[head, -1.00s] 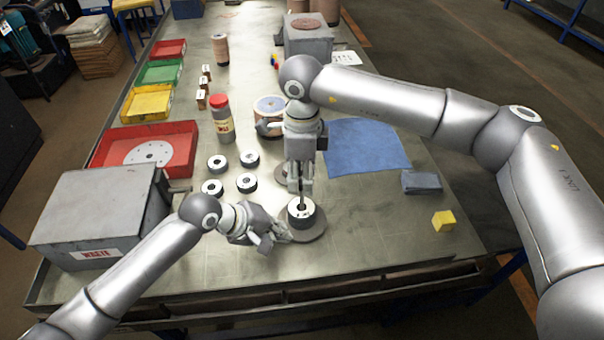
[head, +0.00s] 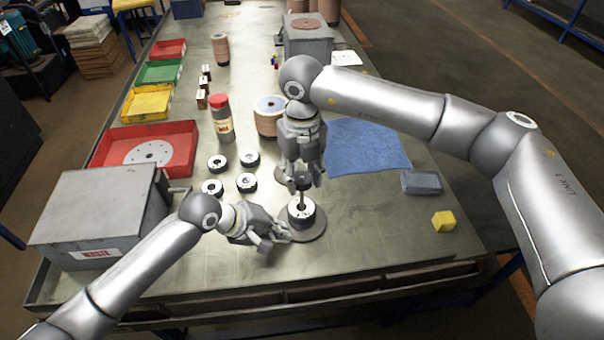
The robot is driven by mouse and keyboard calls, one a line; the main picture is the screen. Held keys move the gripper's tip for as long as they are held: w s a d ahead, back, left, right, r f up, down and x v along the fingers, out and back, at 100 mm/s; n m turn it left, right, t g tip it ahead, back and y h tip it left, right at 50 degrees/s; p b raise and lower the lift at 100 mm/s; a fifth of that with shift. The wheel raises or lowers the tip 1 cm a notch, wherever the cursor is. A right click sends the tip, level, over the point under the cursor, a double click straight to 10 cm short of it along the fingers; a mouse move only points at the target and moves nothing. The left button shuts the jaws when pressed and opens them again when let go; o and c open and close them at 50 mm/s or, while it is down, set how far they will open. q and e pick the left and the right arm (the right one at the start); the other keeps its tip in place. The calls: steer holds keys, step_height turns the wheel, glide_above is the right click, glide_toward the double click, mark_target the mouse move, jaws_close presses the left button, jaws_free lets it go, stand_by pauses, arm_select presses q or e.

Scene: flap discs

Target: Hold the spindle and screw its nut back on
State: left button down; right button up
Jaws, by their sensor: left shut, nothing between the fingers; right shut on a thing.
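The spindle (head: 301,198) stands upright on a round grey base (head: 316,234) at the front middle of the table, with a dark flap disc (head: 301,214) around it. My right gripper (head: 303,183) points down over the spindle's upper end. It is shut on a small grey piece that looks like the nut, mostly hidden by the fingers. I cannot tell whether the nut touches the thread. My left gripper (head: 274,240) is shut and empty, low at the left side of the base; I cannot tell whether it touches it.
Several loose flap discs (head: 247,182) lie left of the spindle. A grey waste box (head: 98,218) and a red tray (head: 180,148) stand at left. A blue cloth (head: 365,146), a grey-blue block (head: 421,183) and a yellow cube (head: 443,221) lie at right. The front right is clear.

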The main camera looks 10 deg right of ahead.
steer(key=m, duration=0.4)
steer(key=shift+f, duration=0.1)
steer(key=m, duration=0.4)
arm_select(q)
steer(key=shift+f, duration=0.1)
arm_select(e)
steer(key=o, duration=0.8)
steer(key=shift+m, duration=0.4)
steer(key=shift+c, duration=0.2)
step_height(320, 180, up, 8)
steer(key=shift+r, duration=0.1)
